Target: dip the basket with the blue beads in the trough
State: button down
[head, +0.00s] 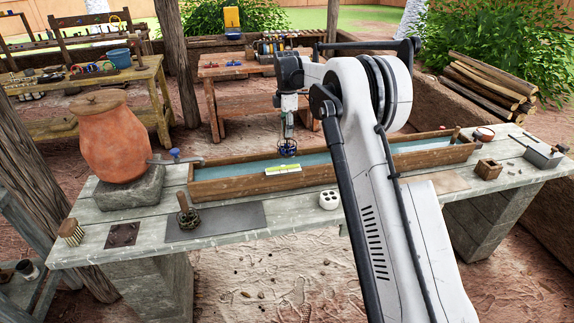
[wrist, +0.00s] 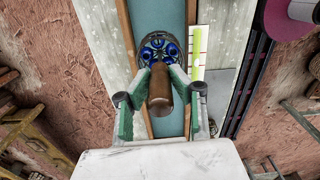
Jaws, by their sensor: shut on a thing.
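The basket with the blue beads (head: 287,150) is a small round dark wire basket with an upright brown wooden handle (wrist: 159,92). My gripper (head: 287,128) is shut on that handle, one finger on each side in the wrist view (wrist: 160,94). The basket hangs about upright, and its blue beads show in the wrist view (wrist: 160,46). The trough (head: 232,191) is a long wooden box of pale blue-green water on the bench. The basket is over the trough and looks clear of the water; its exact height is hard to tell.
Another handled basket (head: 188,218) stands on a dark mat (head: 235,213). A yellow-green and white strip (head: 283,169) is at the trough's front side. A clay pot (head: 110,140) and a tap (head: 175,158) are at the left.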

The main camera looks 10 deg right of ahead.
jog(key=shift+r+p, duration=0.55)
jog(key=shift+r, duration=0.95)
